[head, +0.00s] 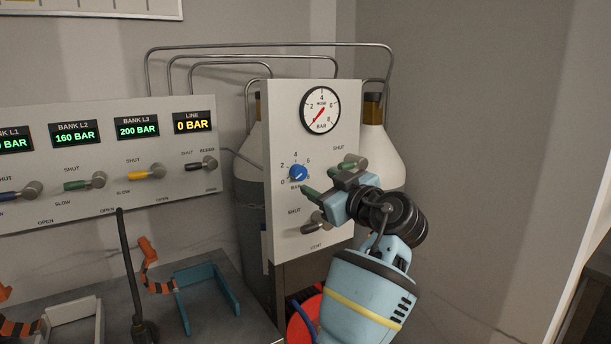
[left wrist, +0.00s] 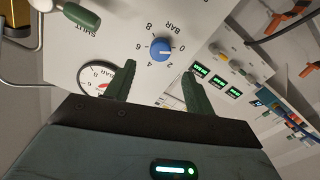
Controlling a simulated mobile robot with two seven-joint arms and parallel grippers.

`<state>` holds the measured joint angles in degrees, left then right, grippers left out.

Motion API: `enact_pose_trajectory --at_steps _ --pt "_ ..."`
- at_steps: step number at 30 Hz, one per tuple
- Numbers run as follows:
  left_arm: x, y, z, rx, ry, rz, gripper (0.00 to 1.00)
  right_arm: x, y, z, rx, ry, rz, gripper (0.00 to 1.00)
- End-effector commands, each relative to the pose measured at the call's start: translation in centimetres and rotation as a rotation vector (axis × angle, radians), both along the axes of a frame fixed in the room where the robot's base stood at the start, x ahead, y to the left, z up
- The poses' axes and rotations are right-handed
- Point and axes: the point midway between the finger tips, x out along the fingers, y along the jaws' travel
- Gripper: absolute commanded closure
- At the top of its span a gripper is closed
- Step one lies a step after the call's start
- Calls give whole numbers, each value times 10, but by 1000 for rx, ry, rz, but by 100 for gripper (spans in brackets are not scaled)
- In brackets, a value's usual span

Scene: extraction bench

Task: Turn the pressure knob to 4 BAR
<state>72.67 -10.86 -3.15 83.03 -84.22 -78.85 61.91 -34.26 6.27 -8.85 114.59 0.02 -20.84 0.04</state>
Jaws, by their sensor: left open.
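The blue pressure knob (head: 298,173) sits on the pale upright panel (head: 285,110), ringed by a BAR scale. Its small white mark appears to point toward 0. The round hose gauge (head: 320,110) above has its red needle at the low end, and the LINE display (head: 192,122) reads 0 BAR. My left gripper (head: 318,183) is open just in front of the panel, right of and below the knob. In the left wrist view the knob (left wrist: 160,48) shows just beyond and between the two open fingertips (left wrist: 158,70), apparently untouched. My right gripper is out of view.
A SHUT lever (head: 354,162) is close by my gripper, and a VENT lever (head: 316,222) is below. A panel with bank displays and coloured levers (head: 85,180) stands left. Pale gas cylinders (head: 381,155) and bent pipes are behind. A teal holder (head: 207,290) lies on the bench.

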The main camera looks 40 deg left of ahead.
Motion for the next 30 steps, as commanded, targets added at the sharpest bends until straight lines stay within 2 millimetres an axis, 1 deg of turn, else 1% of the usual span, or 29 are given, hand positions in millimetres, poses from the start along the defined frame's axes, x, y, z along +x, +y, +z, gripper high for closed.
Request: enact_pose_trajectory --at_steps 5,9,15,21,28,29,30 --pt "6 17 2 1 1 2 46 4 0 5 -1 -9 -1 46" --pt "14 37 3 2 0 1 46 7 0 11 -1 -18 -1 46" --pt "25 61 2 2 1 -1 46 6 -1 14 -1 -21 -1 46" --pt "29 71 0 0 1 -2 46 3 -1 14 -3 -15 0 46" --pt "29 71 0 0 2 -2 46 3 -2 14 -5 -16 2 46" --pt "29 71 0 0 2 -2 47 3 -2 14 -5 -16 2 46" --pt "29 71 0 0 2 -2 53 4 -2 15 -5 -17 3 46"
